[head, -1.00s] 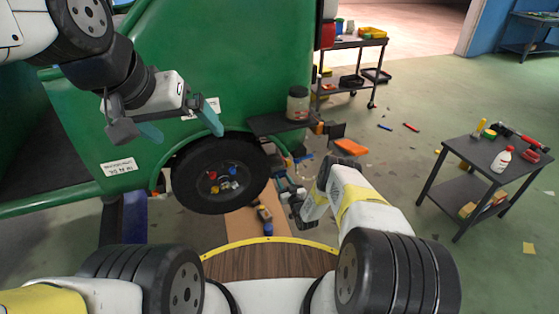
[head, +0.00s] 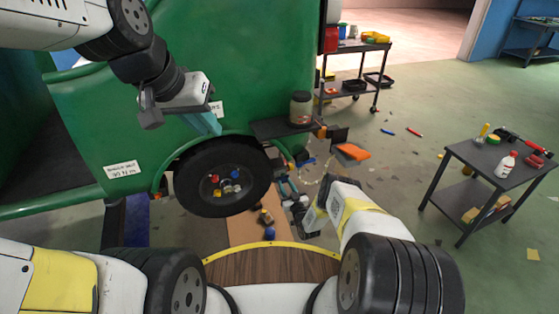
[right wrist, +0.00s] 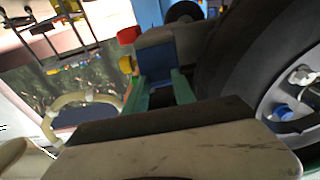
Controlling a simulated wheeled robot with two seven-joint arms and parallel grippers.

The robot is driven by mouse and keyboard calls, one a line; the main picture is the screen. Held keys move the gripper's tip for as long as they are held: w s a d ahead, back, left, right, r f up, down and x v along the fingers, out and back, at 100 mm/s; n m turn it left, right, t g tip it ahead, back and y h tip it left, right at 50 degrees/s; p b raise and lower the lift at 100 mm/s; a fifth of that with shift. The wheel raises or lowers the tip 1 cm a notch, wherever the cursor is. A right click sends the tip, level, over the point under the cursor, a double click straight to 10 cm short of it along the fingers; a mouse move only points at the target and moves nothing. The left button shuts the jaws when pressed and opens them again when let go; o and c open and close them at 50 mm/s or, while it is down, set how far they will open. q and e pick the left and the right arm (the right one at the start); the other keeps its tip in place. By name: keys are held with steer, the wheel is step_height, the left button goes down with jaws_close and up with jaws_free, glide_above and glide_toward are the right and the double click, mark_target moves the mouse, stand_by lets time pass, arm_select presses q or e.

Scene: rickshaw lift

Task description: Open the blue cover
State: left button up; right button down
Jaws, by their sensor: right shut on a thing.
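In the right wrist view a dark blue-grey boxy piece (right wrist: 154,55), likely the blue cover, lies beside the black tyre. My right gripper (right wrist: 158,82) has a teal finger on each side of a dark blue part of it and is shut on that part. In the head view my right gripper (head: 289,187) is low, just right of the truck's front wheel (head: 222,176); the part it holds is too small to make out there. My left gripper (head: 205,122) hangs in front of the green truck body (head: 240,60), apart from the blue piece. Its teal fingers overlap, so their opening is unclear.
A jar (head: 301,107) stands on a dark ledge above the wheel. An orange piece (head: 352,152) juts out right of it. A small table (head: 480,160) with a bottle and tools stands at the right. A cart (head: 350,85) stands behind.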

arm_select(q)
steer(key=w+d+f, duration=0.1)
steer(key=w+f, duration=0.1)
steer(key=w+d+f+m, duration=0.1)
steer(key=w+f, duration=0.1)
steer(key=w, duration=0.1)
steer(key=w+d+f+m+g, duration=0.1)
steer(key=w+d+f, duration=0.1)
steer(key=w, duration=0.1)
steer(key=shift+w+f+h, duration=0.2)
steer(key=shift+f+h, duration=0.05)
steer(key=shift+h, duration=0.05)
jaws_close()
steer(key=n+t+y, duration=0.4)
steer(key=n+y, duration=0.2)
steer(key=n, duration=0.1)
glide_toward(282, 181)
step_height(282, 181, up, 3)
steer(key=shift+n+t+y, duration=0.3)
steer(key=shift+n+t, duration=0.1)
steer(key=x, duration=1)
steer(key=shift+w+a+r, duration=0.1)
steer(key=shift+w+r, duration=0.1)
steer(key=shift+s, duration=0.1)
